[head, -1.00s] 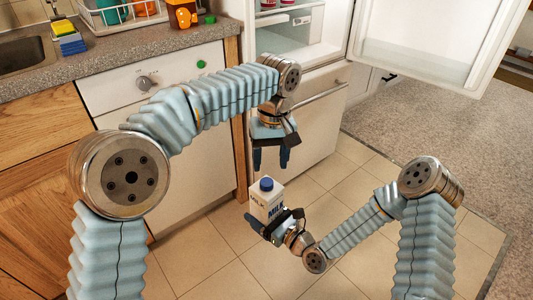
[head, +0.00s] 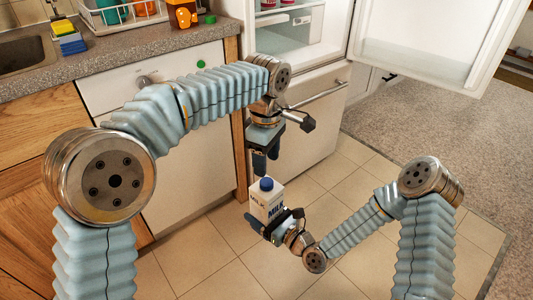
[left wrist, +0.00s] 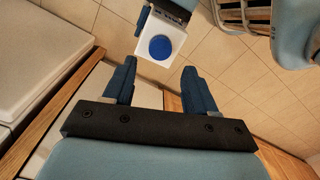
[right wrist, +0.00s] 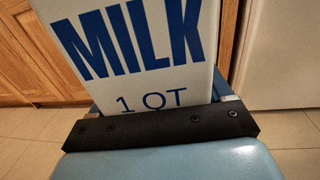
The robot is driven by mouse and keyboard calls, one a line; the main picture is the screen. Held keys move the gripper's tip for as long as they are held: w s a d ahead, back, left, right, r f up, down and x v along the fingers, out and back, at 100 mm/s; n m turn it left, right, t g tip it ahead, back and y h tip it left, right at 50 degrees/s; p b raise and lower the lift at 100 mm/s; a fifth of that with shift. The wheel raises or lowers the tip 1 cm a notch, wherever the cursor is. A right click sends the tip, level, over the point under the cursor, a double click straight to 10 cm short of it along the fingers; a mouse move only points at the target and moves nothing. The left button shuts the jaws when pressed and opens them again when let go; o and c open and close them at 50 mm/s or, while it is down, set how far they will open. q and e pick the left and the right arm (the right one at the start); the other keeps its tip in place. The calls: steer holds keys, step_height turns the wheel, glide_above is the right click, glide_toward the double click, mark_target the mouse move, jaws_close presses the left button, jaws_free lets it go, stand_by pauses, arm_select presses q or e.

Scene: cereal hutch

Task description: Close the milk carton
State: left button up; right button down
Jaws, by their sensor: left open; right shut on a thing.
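The white milk carton (head: 265,201) with blue lettering stands upright in my right gripper (head: 270,225), which is shut on it above the tiled floor. Its printed front fills much of the right wrist view (right wrist: 140,50). A blue cap (head: 266,184) sits on top of the carton; whether it is tight I cannot tell. My left gripper (head: 265,165) is open and empty, pointing down just above the cap. In the left wrist view the cap (left wrist: 161,48) lies beyond the open fingers (left wrist: 160,85), a little above the midpoint between them, apart from both.
The open fridge (head: 300,40) stands behind, its door (head: 430,45) swung out to the right. A counter (head: 130,55) with a sink and a dish rack (head: 125,15) runs along the left. Tiled floor (head: 340,190) is clear around the carton.

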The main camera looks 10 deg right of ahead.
mark_target(267, 181)
arm_select(q)
step_height(267, 181, down, 7)
steer(key=shift+r, duration=0.1)
stand_by(0.4)
